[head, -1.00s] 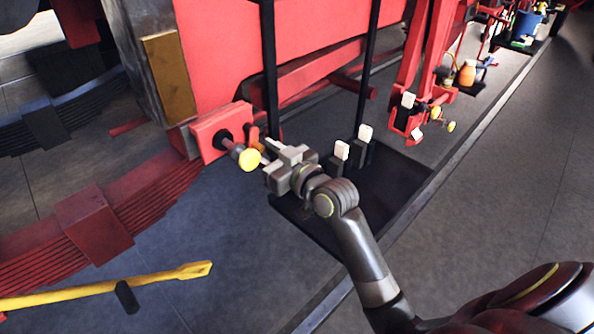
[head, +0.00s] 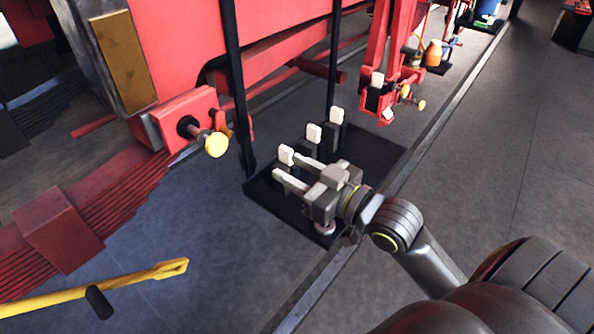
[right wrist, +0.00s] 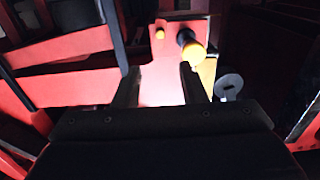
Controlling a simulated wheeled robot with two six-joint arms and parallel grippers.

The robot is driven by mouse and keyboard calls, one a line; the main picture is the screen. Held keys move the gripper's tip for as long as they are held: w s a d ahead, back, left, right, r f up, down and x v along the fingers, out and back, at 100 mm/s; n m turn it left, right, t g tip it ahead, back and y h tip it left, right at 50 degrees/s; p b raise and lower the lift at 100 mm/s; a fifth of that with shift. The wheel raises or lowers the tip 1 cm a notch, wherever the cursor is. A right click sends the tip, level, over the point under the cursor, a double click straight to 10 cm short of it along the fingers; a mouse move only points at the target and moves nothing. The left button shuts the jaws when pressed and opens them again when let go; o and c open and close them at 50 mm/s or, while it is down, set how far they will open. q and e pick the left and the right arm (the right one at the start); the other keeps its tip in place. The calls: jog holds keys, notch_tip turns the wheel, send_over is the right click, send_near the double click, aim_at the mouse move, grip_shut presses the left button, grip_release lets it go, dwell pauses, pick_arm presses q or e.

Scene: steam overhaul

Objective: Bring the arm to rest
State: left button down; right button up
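My right arm reaches in from the lower right of the head view. Its right gripper (head: 284,168) is open, with its two pale-tipped fingers apart and pointing left. Nothing shows between the fingers. The gripper is over the front part of a black tray (head: 395,160); its exact height is unclear. In the right wrist view the two dark fingers are also spread, with a red surface (right wrist: 160,80) and a yellow knob (right wrist: 192,52) beyond them. My left gripper is not in view.
A red block with a yellow-ended rod (head: 216,145) is left of the gripper. Two white-topped posts (head: 314,133) (head: 336,115) stand behind it on the tray. A yellow bar (head: 100,290) is at lower left. Grey floor (head: 490,150) is open at right.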

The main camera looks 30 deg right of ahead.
dwell(0.6)
jog(key=s+d+f+m+g+h, duration=0.2)
jog(key=s+f+g+h, duration=0.15)
jog(key=f, duration=0.45)
jog(key=s+d+f+m+g+h, duration=0.1)
jog(key=s+d+f+g+h, duration=0.2)
jog(key=f, duration=0.6)
jog(key=s+d+f+m+g+h, duration=0.2)
jog(key=s+f+g, duration=0.55)
jog(key=s, duration=0.65)
notch_tip(320, 180, down, 26)
jog(key=d+f+b, duration=0.1)
jog(key=b, duration=0.1)
jog(key=s+a+f+g+y+b, duration=0.1)
jog(key=s+f, duration=1.4)
jog(key=f, duration=0.2)
jog(key=shift+f+g, duration=0.3)
jog(key=shift+g, duration=0.1)
